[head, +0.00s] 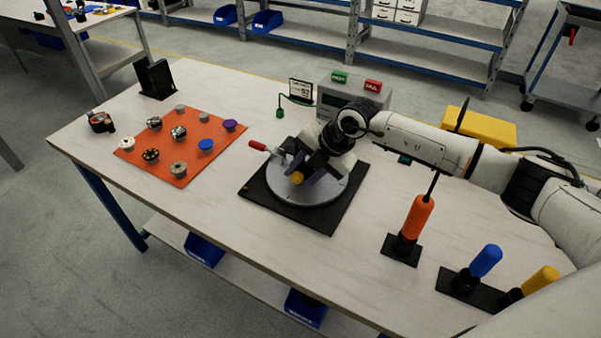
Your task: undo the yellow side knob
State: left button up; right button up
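The yellow side knob (297,178) shows low on the near side of a round grey metal fixture (312,194), which sits on a black square base on the table. My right gripper (299,177) reaches down over the fixture from the right. Its two dark fingers are apart, one on each side of the yellow knob. I cannot tell whether they touch it. The gripper body hides much of the fixture's top and far side. A red-handled lever (258,146) sticks out at the fixture's left. My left gripper is not in view.
An orange mat (180,178) with several small knobs lies at left. A grey box with green and red buttons (350,90) stands behind. Orange (417,218), blue (486,261) and yellow (540,279) handled tools stand at right. The table's front left is clear.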

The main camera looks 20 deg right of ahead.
jog(key=c, duration=0.8)
jog(key=shift+w+a, duration=0.1)
jog(key=g, duration=0.1)
jog(key=g+h, duration=0.1)
jog(key=h, duration=0.1)
jog(key=shift+w+a+r+g, duration=0.2)
jog(key=shift+w+a+g, duration=0.1)
jog(key=shift+g, duration=0.1)
jog(key=shift+w+f+g+h+b, duration=0.1)
jog(key=shift+w+g+h+b, duration=0.05)
jog(key=shift+g+h+b, duration=0.55)
jog(key=shift+w+a+g+h+b, duration=0.1)
jog(key=shift+g+h+b, duration=0.3)
jog(key=shift+g+b, duration=0.55)
jog(key=o, duration=0.8)
